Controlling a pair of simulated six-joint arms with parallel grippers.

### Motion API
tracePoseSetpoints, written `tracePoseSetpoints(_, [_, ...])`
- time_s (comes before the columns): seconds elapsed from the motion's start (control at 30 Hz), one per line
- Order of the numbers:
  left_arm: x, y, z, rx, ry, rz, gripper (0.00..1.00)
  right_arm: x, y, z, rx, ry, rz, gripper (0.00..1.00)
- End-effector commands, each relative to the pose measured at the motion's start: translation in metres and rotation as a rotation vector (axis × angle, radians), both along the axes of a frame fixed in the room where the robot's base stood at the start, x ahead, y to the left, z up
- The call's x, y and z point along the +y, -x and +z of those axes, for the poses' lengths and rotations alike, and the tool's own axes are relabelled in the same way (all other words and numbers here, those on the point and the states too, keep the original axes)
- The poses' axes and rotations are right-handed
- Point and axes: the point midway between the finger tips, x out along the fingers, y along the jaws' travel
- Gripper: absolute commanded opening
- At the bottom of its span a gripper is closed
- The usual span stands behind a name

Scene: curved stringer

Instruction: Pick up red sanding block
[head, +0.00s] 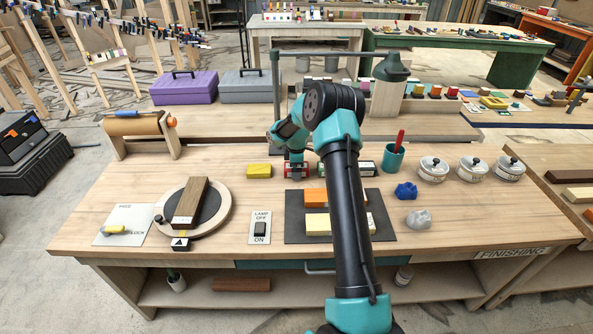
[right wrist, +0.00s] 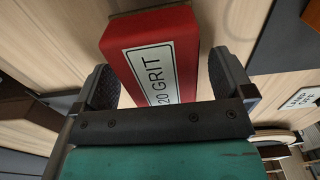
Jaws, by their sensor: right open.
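The red sanding block (head: 290,171) sits on the wooden bench behind the dark mat, partly covered by my right gripper in the head view. In the right wrist view the red block (right wrist: 150,45) shows a white label with "20 GRIT" readable. My right gripper (head: 296,160) is over the block. In the right wrist view the open right gripper (right wrist: 165,78) has one dark finger on each side of the block, with a visible gap at each side. My left gripper is not in view.
A yellow block (head: 259,171) lies just left of the red one. A dark mat (head: 294,230) with orange and cream blocks lies in front. A teal cup (head: 393,160), blue lump (head: 406,190) and several lidded jars stand right. A round turntable (head: 222,215) holds a brown block.

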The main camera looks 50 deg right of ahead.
Motion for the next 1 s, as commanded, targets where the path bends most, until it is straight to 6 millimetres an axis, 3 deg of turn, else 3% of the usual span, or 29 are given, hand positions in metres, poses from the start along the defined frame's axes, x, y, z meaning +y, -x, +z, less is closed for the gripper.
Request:
tracePoseSetpoints(0.5, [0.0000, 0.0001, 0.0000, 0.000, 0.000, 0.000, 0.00, -0.0001, 0.0000, -0.0023, -0.001, 0.001, 0.000, 0.99])
tracePoseSetpoints(1.0, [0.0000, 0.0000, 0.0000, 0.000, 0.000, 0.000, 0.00, -0.0002, 0.0001, -0.0023, 0.000, 0.000, 0.000, 0.51])
